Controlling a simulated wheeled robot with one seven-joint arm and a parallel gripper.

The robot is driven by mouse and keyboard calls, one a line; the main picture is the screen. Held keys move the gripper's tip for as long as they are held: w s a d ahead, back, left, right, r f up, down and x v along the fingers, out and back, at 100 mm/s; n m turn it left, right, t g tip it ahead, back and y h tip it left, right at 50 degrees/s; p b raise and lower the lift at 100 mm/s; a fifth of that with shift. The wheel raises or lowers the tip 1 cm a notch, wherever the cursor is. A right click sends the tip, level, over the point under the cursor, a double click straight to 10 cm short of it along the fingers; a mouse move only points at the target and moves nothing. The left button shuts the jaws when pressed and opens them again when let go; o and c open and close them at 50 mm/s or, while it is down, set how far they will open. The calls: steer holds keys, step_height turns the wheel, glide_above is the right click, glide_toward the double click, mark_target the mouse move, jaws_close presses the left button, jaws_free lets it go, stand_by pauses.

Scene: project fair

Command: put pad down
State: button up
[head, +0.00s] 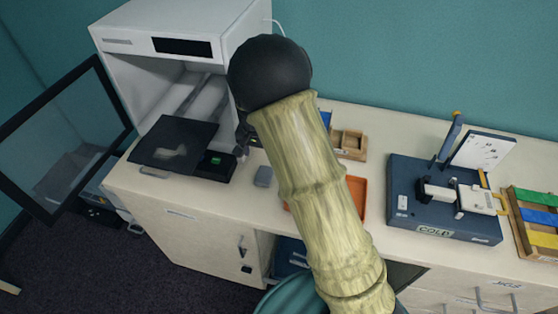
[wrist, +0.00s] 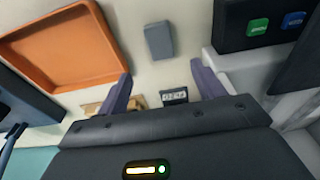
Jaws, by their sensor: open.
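A small grey block (head: 263,176), which looks like the pad, lies on the counter (head: 170,195) between a black button box and the orange tray. In the wrist view the grey pad (wrist: 159,41) lies just beyond the fingertips, apart from them. My gripper (wrist: 161,72) is open, with its two purple-grey fingers spread and nothing between them but counter and small things behind. In the head view my gripper (head: 243,138) is mostly hidden by my arm.
An orange tray (wrist: 60,48) is left of the pad in the wrist view. The black button box (wrist: 262,26) has green and blue buttons. A white open-fronted machine (head: 130,70) stands behind, its glass door open. A blue clamp fixture (head: 400,190) stands right.

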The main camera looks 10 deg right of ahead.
steer(key=s+d+r+n, duration=0.1)
steer(key=s+d+r, duration=0.1)
steer(key=s+d, duration=0.2)
steer(key=s+d+r+n, duration=0.2)
steer(key=s+d+r, duration=0.1)
steer(key=s, duration=0.7)
steer(key=s+d+r+n+t, duration=0.1)
steer(key=s+d+r, duration=0.2)
steer(key=s+d, duration=0.2)
steer(key=shift+s+d+y, duration=0.3)
steer(key=shift+s, duration=0.8)
